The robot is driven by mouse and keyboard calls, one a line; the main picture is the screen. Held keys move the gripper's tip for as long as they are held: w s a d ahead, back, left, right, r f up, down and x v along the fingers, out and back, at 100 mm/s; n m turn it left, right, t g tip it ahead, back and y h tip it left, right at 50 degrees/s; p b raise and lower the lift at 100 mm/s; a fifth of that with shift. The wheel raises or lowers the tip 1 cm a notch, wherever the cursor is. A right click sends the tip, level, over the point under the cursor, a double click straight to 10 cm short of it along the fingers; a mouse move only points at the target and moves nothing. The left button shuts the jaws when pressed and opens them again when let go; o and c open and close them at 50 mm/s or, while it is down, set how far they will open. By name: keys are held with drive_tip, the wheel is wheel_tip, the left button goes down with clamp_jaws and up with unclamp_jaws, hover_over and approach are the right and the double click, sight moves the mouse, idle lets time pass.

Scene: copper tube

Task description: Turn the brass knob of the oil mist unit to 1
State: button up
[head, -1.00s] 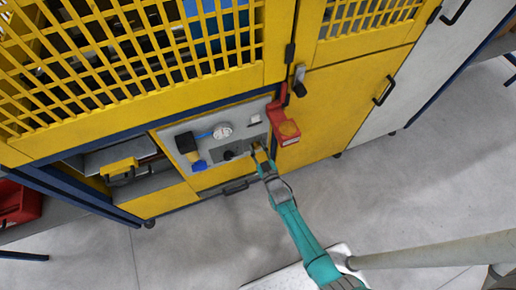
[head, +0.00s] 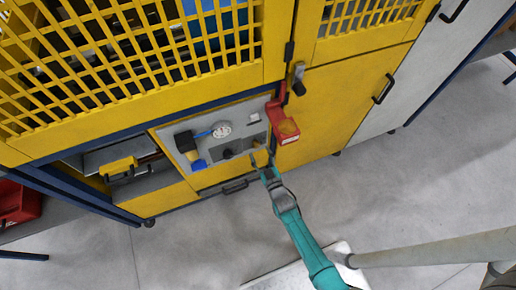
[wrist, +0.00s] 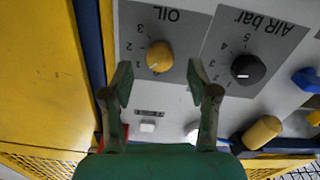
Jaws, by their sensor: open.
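The brass knob (wrist: 159,56) sits on the grey OIL dial plate, with the digits 1, 2 and 3 beside it. Its white mark points toward the lower left in the wrist view, which shows the panel upside down; I cannot tell exactly which digit it meets. My gripper (wrist: 160,84) is open and empty. Its fingers stand apart, with the knob ahead of the gap and not touched. In the head view my gripper (head: 263,157) is just in front of the panel's lower right part, where the knob is too small to make out.
A dark AIR bar knob (wrist: 248,69) is beside the brass one. A red bracket (head: 284,125) juts out close to my gripper.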

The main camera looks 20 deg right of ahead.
drive_tip(key=s, duration=0.8)
drive_tip(key=shift+s, duration=0.15)
drive_tip(key=s+r+m+g, duration=0.1)
drive_tip(key=s+r, duration=0.4)
drive_tip(key=s, duration=0.5)
drive_tip(key=s+r+g, duration=0.1)
drive_tip(key=s+r, duration=0.4)
drive_tip(key=s, duration=0.5)
drive_tip(key=s+r, duration=0.5)
drive_tip(key=r, duration=0.4)
drive_tip(key=s+r+m+g, duration=0.1)
drive_tip(key=s+r, duration=0.5)
drive_tip(key=r, duration=0.3)
drive_tip(key=shift+s+r, duration=0.15)
drive_tip(key=shift+r, duration=0.2)
drive_tip(key=c, duration=0.4)
